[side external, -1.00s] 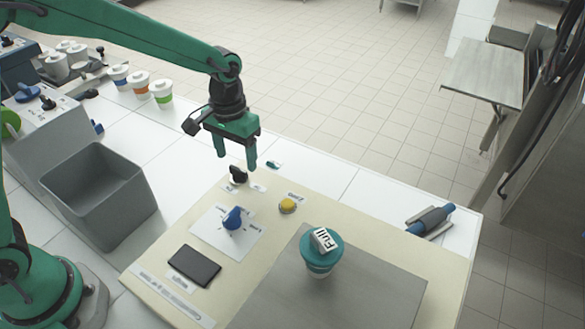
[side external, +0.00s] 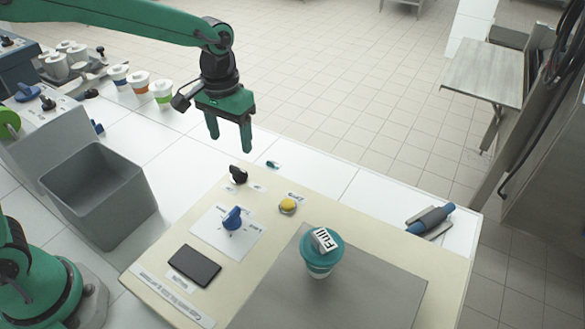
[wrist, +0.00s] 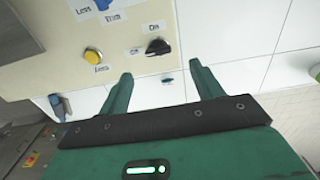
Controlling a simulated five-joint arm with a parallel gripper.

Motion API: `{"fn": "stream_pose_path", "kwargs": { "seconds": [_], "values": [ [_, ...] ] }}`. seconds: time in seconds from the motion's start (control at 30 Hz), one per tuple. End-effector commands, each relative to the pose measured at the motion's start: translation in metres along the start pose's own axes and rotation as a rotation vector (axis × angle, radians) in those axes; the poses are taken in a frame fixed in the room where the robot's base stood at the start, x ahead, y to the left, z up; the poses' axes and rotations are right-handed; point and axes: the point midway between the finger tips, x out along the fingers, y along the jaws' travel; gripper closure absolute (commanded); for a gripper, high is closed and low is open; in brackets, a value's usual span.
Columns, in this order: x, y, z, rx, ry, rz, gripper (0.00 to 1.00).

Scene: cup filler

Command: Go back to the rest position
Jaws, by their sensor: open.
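My gripper (side external: 229,142) hangs above the far edge of the cream control panel (side external: 262,265), its two green fingers apart with nothing between them. In the wrist view my gripper (wrist: 160,84) also shows spread, empty fingers. A teal-lidded cup (side external: 320,256) marked "Full" stands upright on the grey plate (side external: 370,297), well away from my gripper. The black knob (side external: 238,174) is below my gripper; it also shows in the wrist view (wrist: 157,47). The yellow button (side external: 287,206) and the blue knob (side external: 232,218) are closer to the camera.
A grey open bin (side external: 100,195) stands at the left. Several lidded cups (side external: 139,82) stand in a row behind it. A blue and grey cylindrical thing (side external: 431,220) lies at the right of the white table. The air around my gripper is clear.

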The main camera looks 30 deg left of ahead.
Motion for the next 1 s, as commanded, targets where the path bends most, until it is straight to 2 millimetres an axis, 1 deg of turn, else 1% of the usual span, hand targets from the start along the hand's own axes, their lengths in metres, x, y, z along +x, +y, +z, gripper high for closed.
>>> {"fn": "stream_pose_path", "kwargs": {
  "seconds": [0.27, 0.4, 0.6, 0.8, 1.0],
  "values": [
    [-0.032, -0.022, 0.023, 0.000, 0.071, 0.016, 0.35],
    [-0.050, -0.036, 0.042, 0.002, 0.120, 0.024, 0.35],
    [-0.070, -0.055, 0.070, 0.004, 0.190, 0.030, 0.35],
    [-0.084, -0.071, 0.100, 0.007, 0.262, 0.031, 0.35],
    [-0.091, -0.086, 0.130, 0.009, 0.333, 0.027, 0.35]
  ]
}}
